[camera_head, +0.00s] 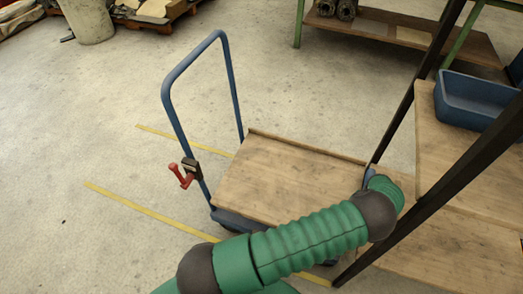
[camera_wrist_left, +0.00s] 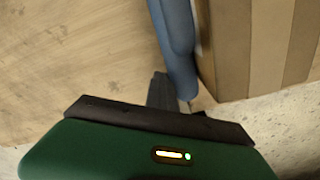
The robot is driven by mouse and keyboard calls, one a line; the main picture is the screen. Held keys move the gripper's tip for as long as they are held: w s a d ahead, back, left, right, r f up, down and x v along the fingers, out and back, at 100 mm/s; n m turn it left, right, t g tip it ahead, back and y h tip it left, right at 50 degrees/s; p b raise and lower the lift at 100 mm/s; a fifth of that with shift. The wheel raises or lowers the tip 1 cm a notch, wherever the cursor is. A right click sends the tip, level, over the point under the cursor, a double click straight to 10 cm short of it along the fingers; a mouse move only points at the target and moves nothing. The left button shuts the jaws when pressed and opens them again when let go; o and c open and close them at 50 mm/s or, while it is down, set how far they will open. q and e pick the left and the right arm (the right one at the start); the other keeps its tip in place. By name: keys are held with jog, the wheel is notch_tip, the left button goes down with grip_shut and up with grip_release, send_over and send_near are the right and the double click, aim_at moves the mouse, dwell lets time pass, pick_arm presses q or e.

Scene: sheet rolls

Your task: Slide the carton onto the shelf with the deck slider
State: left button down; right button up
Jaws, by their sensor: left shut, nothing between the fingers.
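My left arm reaches across the cart's near right corner in the head view; its gripper is hidden there. In the left wrist view my left gripper (camera_wrist_left: 164,90) is shut and empty, its dark fingers close beside a blue bar (camera_wrist_left: 178,50). I cannot tell if they touch it. A small blue part (camera_head: 369,173) shows by the shelf upright in the head view. A brown banded block (camera_wrist_left: 262,45) stands right of the bar; I cannot tell whether it is the carton. The shelf (camera_head: 438,243) is at the right. My right gripper is not in view.
The cart's wooden deck (camera_head: 275,180) is bare where visible. Its blue handle (camera_head: 170,110) carries a red lever (camera_head: 184,176). A blue bin (camera_head: 468,100) sits on the upper shelf. Dark uprights (camera_head: 410,105) frame the shelf. Floor left of the cart is clear.

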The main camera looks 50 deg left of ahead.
pick_arm(q)
jog(key=shift+s+d+f, duration=0.1)
jog(key=shift+d+f, duration=0.15)
jog(key=shift+a, duration=0.1)
jog(key=shift+s+a+p, duration=0.7)
jog(key=shift+a+p, duration=0.05)
jog(key=shift+a, duration=0.3)
notch_tip(320, 180, up, 12)
jog(key=p, duration=0.9)
jog(key=shift+w+r, duration=0.15)
jog(key=shift+w, duration=0.1)
